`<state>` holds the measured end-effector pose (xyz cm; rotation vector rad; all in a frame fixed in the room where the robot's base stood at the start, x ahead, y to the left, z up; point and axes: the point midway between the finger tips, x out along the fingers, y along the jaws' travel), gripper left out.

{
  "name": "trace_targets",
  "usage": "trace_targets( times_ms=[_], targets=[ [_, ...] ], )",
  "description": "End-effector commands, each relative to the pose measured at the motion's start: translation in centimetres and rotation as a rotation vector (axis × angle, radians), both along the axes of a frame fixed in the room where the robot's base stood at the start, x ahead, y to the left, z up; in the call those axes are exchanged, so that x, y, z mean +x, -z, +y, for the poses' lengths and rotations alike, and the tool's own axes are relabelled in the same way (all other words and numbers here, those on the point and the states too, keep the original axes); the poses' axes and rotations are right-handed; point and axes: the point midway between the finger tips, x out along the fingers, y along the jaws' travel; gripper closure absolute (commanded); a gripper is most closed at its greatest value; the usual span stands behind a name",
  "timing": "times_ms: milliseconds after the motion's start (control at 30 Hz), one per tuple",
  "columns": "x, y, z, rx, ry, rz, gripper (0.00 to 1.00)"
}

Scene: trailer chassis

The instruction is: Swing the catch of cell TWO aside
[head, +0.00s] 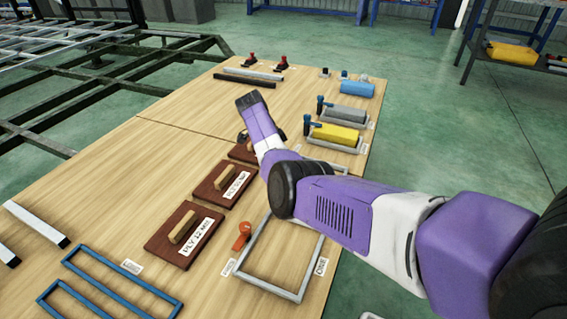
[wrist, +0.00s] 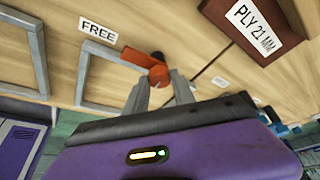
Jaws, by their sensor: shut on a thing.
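In the wrist view my gripper (wrist: 160,82) has its two grey fingers closed around the round knob end of an orange catch (wrist: 138,60). The catch's flat arm points up and left, over the corner of a grey frame (wrist: 92,72). A FREE label (wrist: 98,30) lies beside that frame, on the side the catch arm points toward. No cell number is readable there. In the head view my own arm hides the fingers and the held catch. Another orange catch (head: 242,236) stands at the corner of the grey frame (head: 268,284) labelled ONE (head: 321,267).
Wooden-handled boards lie left of my arm, one marked PLY 12 MM (head: 185,234). A yellow roll (head: 335,134) and a grey roll (head: 347,114) lie beyond it. Blue frames (head: 120,285) lie at front left. The far left tabletop is mostly clear.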

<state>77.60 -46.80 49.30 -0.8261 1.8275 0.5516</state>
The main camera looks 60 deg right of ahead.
Motion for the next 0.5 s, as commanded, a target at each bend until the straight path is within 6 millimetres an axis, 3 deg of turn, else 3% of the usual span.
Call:
trace_targets(
  times_ms=[300,333,400,500],
  targets=[
    [-0.01,0.10,0.04,0.001,0.001,-0.002,1.00],
    [-0.01,0.10,0.04,0.001,0.001,-0.002,0.64],
    [-0.01,0.10,0.04,0.000,0.001,-0.001,0.50],
    [-0.01,0.07,0.02,0.000,0.001,-0.001,0.49]
  ],
)
